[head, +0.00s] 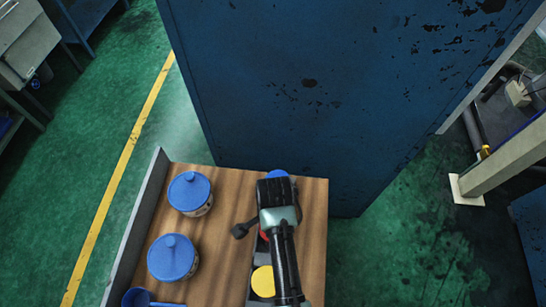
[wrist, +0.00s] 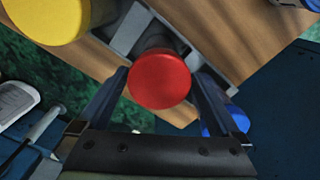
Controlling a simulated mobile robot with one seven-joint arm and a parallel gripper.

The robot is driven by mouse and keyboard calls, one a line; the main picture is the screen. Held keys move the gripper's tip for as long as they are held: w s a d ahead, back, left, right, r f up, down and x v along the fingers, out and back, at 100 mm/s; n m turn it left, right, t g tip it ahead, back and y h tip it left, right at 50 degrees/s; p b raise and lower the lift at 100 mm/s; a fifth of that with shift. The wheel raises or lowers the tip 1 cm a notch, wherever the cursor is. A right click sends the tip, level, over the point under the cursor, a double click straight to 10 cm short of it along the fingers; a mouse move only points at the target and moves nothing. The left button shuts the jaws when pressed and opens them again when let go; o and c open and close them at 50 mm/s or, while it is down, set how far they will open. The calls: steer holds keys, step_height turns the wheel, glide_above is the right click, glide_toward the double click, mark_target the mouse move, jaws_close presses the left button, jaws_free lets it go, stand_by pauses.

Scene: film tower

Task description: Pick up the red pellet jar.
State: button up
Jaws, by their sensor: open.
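The red pellet jar (wrist: 160,82) has a round red lid and a dark body, and stands in a grey holder (wrist: 131,27) on the wooden top. In the wrist view my gripper (wrist: 161,76) is open, with one finger on each side of the red jar. I cannot tell whether the fingers touch it. In the head view my arm hides most of the jar; only a sliver of red (head: 263,236) shows beside it.
A yellow-lidded jar (head: 263,281) and a blue-lidded one (head: 277,174) flank the red jar in the row. Two blue-lidded jars (head: 189,193) (head: 172,257) and a blue scoop (head: 137,298) are on the wooden top (head: 215,240). A tall blue cabinet (head: 330,80) stands behind.

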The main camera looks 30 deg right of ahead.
step_height(320, 180, down, 4)
steer(key=shift+r, duration=0.1)
steer(key=c, duration=1.5)
